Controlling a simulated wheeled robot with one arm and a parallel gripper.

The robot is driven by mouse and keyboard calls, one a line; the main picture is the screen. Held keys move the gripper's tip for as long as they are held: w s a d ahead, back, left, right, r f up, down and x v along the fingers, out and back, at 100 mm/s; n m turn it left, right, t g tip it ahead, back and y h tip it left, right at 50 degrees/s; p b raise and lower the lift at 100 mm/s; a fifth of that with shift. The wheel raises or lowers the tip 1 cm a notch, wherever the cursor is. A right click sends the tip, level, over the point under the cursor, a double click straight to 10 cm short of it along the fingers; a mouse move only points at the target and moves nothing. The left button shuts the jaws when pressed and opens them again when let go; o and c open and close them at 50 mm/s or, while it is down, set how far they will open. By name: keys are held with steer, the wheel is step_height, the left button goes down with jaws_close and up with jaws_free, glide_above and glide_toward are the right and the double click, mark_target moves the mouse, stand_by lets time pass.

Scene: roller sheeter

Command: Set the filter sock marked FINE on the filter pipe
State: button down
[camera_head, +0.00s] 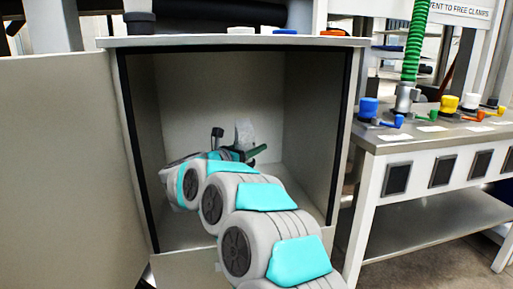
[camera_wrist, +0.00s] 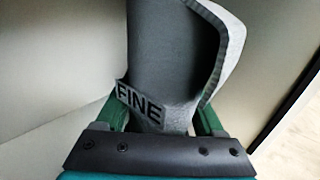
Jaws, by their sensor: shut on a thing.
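The filter sock (camera_wrist: 165,55) is grey cloth with a paler edge on its right side. Its label reads FINE in dark letters and faces the wrist camera. My gripper (camera_wrist: 160,118) is shut on the sock's lower part, with one green finger on each side. In the head view the sock (camera_head: 244,133) shows as a small pale upright shape at my gripper (camera_head: 243,153), inside the open cabinet. I cannot make out the filter pipe in either view.
The cabinet (camera_head: 345,130) is open at the front, with its door (camera_head: 65,170) swung out to the left. Its walls stand close around my arm. A bench (camera_head: 450,140) with coloured knobs and a green hose (camera_head: 415,40) stands to the right.

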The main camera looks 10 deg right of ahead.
step_height(320, 180, down, 7)
steer(key=b, duration=0.1)
steer(key=shift+f+b, duration=0.2)
steer(key=shift+b, duration=0.2)
stand_by(0.9)
steer(key=shift+f+b, duration=0.15)
steer(key=shift+b, duration=1.55)
steer(key=shift+f+b, duration=1.4)
steer(key=shift+b, duration=0.95)
stand_by(0.4)
steer(key=shift+f, duration=0.9)
stand_by(0.8)
